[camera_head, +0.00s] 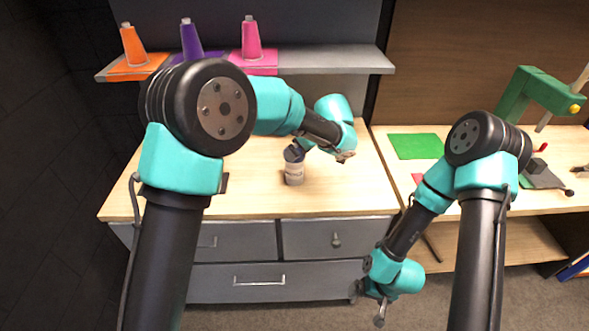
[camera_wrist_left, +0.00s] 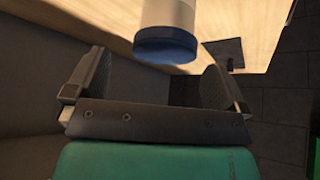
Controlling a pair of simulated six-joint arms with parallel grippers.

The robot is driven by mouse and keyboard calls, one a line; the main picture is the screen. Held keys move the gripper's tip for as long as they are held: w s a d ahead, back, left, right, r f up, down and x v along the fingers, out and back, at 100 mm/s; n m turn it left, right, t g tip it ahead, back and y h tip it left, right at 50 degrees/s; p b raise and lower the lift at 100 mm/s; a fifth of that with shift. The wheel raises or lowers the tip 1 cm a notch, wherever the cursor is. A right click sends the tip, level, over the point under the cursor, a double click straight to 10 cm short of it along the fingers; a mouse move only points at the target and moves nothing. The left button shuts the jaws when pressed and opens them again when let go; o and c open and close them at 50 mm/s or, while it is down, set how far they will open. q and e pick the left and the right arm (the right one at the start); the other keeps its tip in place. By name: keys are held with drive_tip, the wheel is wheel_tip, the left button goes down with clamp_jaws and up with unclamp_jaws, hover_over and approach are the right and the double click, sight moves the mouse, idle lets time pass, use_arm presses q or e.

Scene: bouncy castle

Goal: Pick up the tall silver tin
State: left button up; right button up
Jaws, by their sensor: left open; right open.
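A pale grey-white cylindrical tin (camera_head: 294,174) stands upright on the left wooden table top. In the left wrist view the tin (camera_wrist_left: 168,14) shows with a blue end (camera_wrist_left: 167,44), beyond and between the finger tips. My left gripper (camera_head: 322,153) is open, above and beside the tin in the head view. Its two fingers show apart in the left wrist view (camera_wrist_left: 158,82), with nothing between their pads. I cannot tell if a finger touches the tin. My right gripper (camera_head: 367,304) is open and empty, low in front of the drawers.
A grey shelf (camera_head: 335,60) holds an orange cone (camera_head: 133,45), a purple cone (camera_head: 191,40) and a pink cone (camera_head: 250,38). Grey drawers (camera_head: 240,282) lie under the table. A right-hand bench carries a green mat (camera_head: 415,146) and a green clamp-like tool (camera_head: 535,92).

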sight(294, 167)
idle(0.3)
use_arm(q)
drive_tip(key=shift+s+x, duration=0.15)
drive_tip(key=shift+x, duration=1.2)
drive_tip(key=shift+s+x, duration=0.15)
drive_tip(key=shift+x, duration=1.15)
drive_tip(key=shift+a+f, duration=0.1)
drive_tip(key=shift+a, duration=0.05)
drive_tip(key=c, duration=1.2)
